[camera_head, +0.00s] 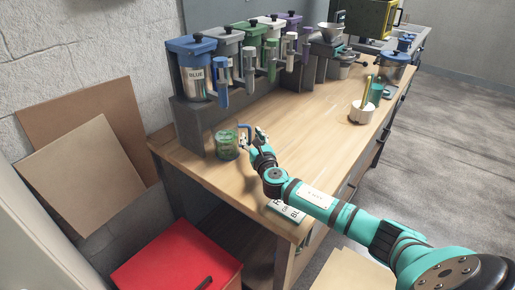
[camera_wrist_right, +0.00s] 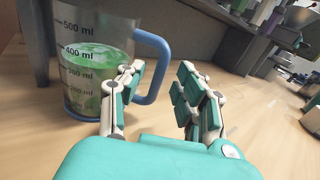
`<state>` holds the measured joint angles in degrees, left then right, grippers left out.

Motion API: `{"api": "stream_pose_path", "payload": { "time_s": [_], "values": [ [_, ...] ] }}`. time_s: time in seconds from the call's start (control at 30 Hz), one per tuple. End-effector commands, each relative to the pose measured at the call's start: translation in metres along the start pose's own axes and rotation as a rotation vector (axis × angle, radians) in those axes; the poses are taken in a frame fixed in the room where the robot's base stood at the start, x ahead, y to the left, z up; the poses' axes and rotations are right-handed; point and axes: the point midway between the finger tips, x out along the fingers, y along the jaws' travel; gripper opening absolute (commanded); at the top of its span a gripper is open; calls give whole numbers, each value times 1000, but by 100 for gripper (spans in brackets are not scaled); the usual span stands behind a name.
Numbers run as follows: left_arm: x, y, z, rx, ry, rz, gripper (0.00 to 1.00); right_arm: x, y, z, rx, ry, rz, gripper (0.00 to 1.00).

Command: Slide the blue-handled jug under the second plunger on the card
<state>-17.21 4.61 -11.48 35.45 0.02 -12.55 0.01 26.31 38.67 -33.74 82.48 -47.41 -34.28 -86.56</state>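The clear jug (camera_head: 227,145) with a blue handle (camera_head: 246,134) stands upright on the wooden table, in front of the left end of the dispenser row. It holds green liquid; in the wrist view the jug (camera_wrist_right: 85,75) shows ml marks and its handle (camera_wrist_right: 165,65). My right gripper (camera_head: 256,136) is open beside the handle. In the wrist view its left finger overlaps the handle's lower part; contact cannot be told. The card (camera_head: 286,210) lies at the table's front edge, partly hidden by my right arm, its text unreadable. My left gripper is not in view.
Dispensers with blue (camera_head: 192,45), grey (camera_head: 223,36), green (camera_head: 249,29), white (camera_head: 270,21) and purple (camera_head: 290,17) lids stand on a dark stand (camera_head: 190,128), with plungers in front. A white cup (camera_head: 361,112) stands farther right. The table's middle is clear.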

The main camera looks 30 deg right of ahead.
Motion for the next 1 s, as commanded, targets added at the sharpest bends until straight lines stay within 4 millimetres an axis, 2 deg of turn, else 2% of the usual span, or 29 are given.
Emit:
{"api": "stream_pose_path", "payload": {
  "time_s": [0.3,0.5,0.67,1.0],
  "values": [
    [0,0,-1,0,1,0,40,-69,0,-1,-1,2,2,35],
    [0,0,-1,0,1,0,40,-95,0,-1,-1,2,1,35],
    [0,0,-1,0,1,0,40,-102,0,0,0,1,0,35],
    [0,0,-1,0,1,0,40,-102,0,0,0,1,0,35]
  ]
}}
